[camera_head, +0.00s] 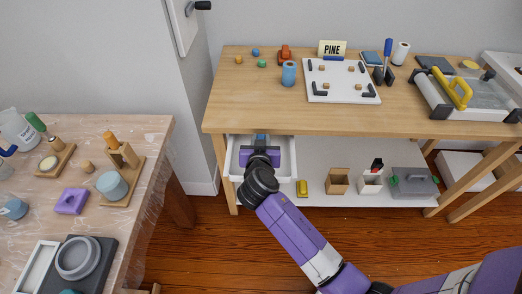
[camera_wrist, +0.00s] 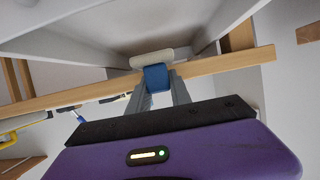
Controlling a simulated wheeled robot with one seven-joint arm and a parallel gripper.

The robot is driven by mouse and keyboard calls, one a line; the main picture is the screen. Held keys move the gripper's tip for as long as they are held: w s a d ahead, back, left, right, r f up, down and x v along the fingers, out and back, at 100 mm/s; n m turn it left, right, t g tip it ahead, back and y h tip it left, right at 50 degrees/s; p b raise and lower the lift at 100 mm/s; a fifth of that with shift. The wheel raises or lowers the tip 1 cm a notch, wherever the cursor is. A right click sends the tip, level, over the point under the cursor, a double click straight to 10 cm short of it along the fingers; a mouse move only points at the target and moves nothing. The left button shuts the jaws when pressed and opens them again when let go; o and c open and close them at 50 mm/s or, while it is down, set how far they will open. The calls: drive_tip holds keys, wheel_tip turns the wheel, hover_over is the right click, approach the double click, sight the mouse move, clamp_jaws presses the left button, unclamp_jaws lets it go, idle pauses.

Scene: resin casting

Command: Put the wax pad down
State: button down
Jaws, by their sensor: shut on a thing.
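In the head view only a small blue part of the wax pad (camera_head: 261,137) shows past my gripper. The white drawer also shows in the wrist view (camera_wrist: 70,48), around the pad. I cannot tell whether the pad touches the drawer.
The wooden table (camera_head: 250,105) overhangs the drawer. The shelf (camera_head: 325,201) below holds a yellow item (camera_head: 302,188) and small boxes. A cluttered worktable (camera_head: 146,135) stands at left.

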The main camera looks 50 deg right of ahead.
drive_tip(key=shift+f+b, duration=0.3)
drive_tip(key=shift+f, duration=2.05)
drive_tip(key=shift+f, duration=0.1)
drive_tip(key=shift+f, duration=0.1)
drive_tip(key=c, duration=1.2)
unclamp_jaws()
drive_tip(key=shift+o, duration=0.2)
drive_tip(key=shift+r, duration=0.3)
drive_tip(key=v, duration=1.2)
